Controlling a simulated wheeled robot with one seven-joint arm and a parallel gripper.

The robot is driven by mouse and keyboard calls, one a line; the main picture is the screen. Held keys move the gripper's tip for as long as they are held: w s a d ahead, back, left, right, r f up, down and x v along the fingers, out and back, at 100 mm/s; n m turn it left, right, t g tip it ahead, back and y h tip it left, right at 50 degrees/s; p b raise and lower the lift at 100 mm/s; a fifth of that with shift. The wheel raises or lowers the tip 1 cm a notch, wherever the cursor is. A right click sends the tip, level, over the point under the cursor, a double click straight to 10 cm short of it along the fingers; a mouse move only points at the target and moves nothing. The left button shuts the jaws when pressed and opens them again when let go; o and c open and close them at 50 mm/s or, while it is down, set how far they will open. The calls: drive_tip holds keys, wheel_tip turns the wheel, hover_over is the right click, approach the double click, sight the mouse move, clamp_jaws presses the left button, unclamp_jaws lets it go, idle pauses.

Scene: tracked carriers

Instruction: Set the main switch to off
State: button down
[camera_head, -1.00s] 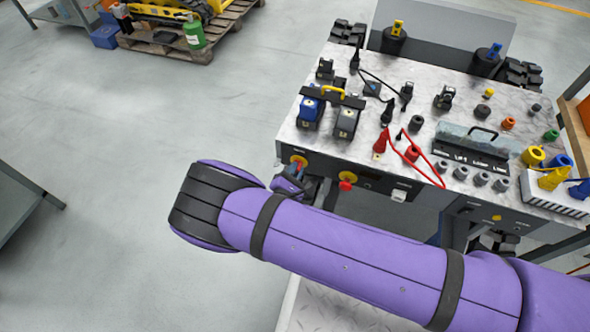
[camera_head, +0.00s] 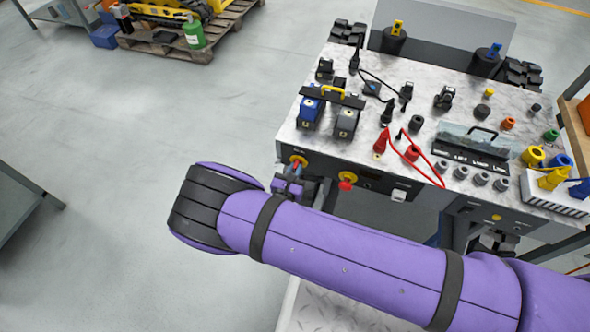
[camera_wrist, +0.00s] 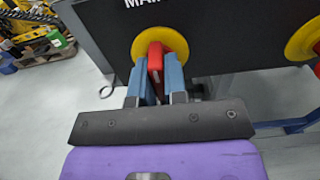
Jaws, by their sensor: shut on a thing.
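The main switch (camera_wrist: 155,55) is a red handle on a round yellow plate, on the dark front panel under a partly cut-off white label starting "MAI". In the head view the switch (camera_head: 299,160) is at the left end of the bench front. My gripper (camera_wrist: 156,76) has its blue fingers on either side of the red handle and is shut on it. In the wrist view the handle lies nearly in line with the fingers. In the head view my gripper (camera_head: 294,171) is at the panel, partly hidden by my purple arm.
A second red-and-yellow knob (camera_head: 347,181) sits to the right on the same panel. The bench top (camera_head: 450,95) above carries plugs, cables and blocks. Open floor lies to the left.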

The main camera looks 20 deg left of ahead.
idle(0.4)
drive_tip(key=c, duration=1.2)
unclamp_jaws()
drive_tip(key=shift+o, duration=0.2)
drive_tip(key=s, duration=1)
drive_tip(key=shift+s+a, duration=0.4)
drive_tip(key=shift+a, duration=0.05)
